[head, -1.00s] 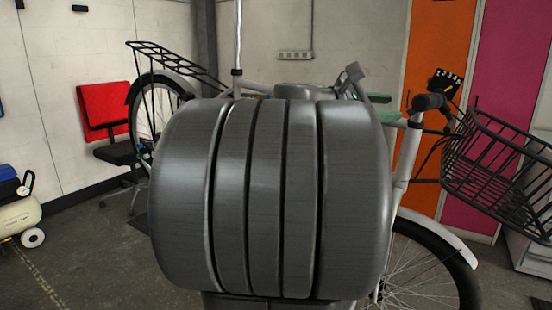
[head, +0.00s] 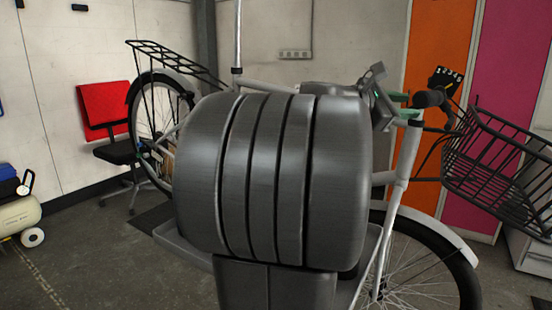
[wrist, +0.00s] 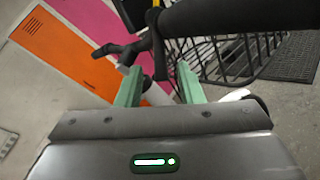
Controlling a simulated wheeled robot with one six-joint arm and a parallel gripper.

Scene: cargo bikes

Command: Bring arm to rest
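My arm's large grey ribbed joint fills the middle of the head view and hides much of the bike. My gripper (head: 402,105) shows small beyond it, by the bike's handlebar (head: 434,98). In the wrist view its two green fingers (wrist: 159,90) stand apart, with no held object visible between them. The handlebar area and front basket (wrist: 225,58) lie beyond the fingertips. I cannot tell whether the gripper touches the bike.
The white bike (head: 395,190) stands close in front, with a rear rack (head: 170,57) and a black front basket (head: 495,170). A red chair (head: 104,105) and an air compressor (head: 18,218) are at left. Orange and pink lockers (head: 505,75) stand behind at right. Floor is clear at lower left.

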